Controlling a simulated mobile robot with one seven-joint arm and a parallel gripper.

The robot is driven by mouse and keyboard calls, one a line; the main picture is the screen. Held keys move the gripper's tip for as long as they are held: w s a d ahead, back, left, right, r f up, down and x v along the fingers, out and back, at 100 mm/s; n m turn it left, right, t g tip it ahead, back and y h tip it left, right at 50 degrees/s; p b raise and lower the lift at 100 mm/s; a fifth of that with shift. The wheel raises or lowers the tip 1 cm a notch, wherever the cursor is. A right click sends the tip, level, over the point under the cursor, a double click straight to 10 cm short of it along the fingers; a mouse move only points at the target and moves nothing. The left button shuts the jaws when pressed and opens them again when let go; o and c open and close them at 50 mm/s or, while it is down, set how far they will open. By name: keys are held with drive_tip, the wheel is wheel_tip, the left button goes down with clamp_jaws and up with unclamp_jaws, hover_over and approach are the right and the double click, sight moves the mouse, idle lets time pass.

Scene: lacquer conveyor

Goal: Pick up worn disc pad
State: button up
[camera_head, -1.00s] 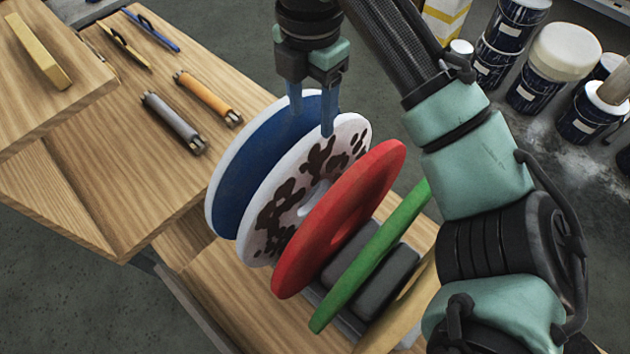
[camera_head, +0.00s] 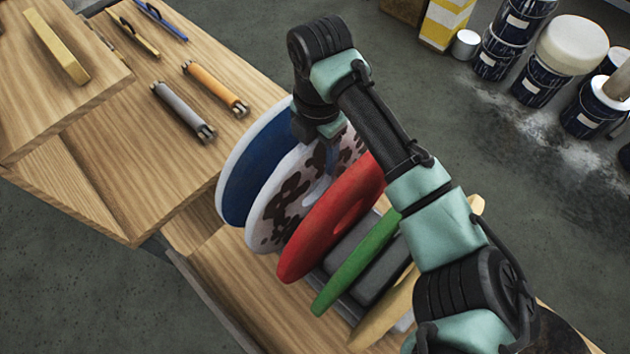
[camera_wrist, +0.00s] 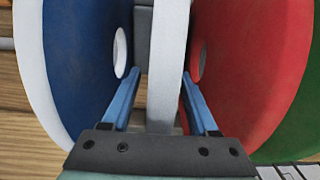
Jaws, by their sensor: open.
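The worn disc pad (camera_head: 290,205) is white with dark brown blotches. It stands on edge in a row, between a blue disc with a white rim (camera_head: 250,165) and a red disc (camera_head: 335,215). In the wrist view the worn pad (camera_wrist: 168,50) is seen edge-on. My gripper (camera_wrist: 161,76) is open, with one blue finger on each side of the pad's edge, in the gaps beside the blue and red discs.
A green disc (camera_head: 355,265) and a yellowish disc (camera_head: 388,315) stand farther along the row, with dark grey blocks between. Orange (camera_head: 215,88) and grey (camera_head: 183,110) cylinders lie on the wooden bench at left. Paint cans (camera_head: 535,80) stand on the floor behind.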

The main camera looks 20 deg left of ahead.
drive_tip(key=c, duration=0.9)
clamp_jaws()
drive_tip(key=shift+r, duration=0.15)
